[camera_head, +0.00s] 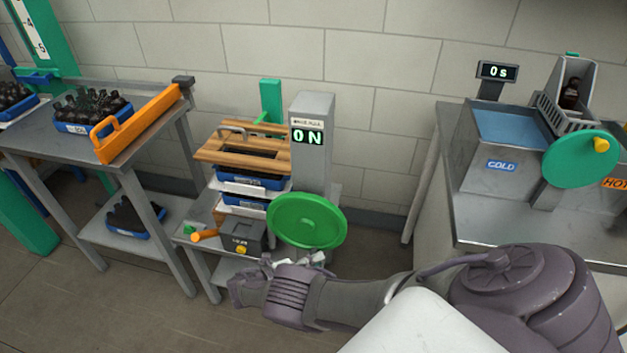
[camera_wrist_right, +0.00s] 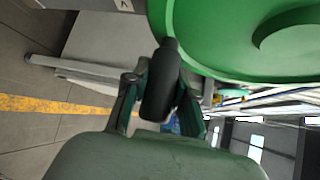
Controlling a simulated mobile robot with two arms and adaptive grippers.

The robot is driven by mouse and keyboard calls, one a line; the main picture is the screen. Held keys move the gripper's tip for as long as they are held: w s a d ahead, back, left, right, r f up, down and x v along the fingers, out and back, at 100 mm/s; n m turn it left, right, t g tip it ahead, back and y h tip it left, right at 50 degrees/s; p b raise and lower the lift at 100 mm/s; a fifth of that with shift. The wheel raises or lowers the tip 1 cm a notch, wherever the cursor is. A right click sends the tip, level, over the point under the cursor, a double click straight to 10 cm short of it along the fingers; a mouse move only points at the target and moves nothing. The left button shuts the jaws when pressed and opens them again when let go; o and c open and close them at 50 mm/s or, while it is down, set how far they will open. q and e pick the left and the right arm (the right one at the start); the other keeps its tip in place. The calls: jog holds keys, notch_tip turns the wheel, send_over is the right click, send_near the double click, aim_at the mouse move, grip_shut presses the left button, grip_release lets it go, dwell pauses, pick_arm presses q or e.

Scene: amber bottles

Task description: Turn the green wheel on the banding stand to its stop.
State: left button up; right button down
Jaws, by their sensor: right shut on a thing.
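The banding stand has a grey column (camera_head: 311,170) with a display reading "0 N". Its green wheel (camera_head: 306,218) is mounted low on the column's front; it also fills the top right of the wrist view (camera_wrist_right: 235,45). In the head view my right gripper (camera_head: 292,263) is just below the wheel, and the handle is hidden. My left gripper is not in view.
A bench (camera_head: 140,135) stands left. At right is a metal bath (camera_head: 500,145) with another green wheel (camera_head: 575,162).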

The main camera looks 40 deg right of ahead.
jog(key=shift+w+d+r, duration=0.1)
jog(key=shift+w+r, duration=0.2)
jog(key=shift+r, duration=0.05)
jog(key=c, duration=1)
grip_release()
jog(key=shift+o, duration=0.4)
jog(key=shift+s, duration=0.15)
jog(key=shift+f, duration=0.15)
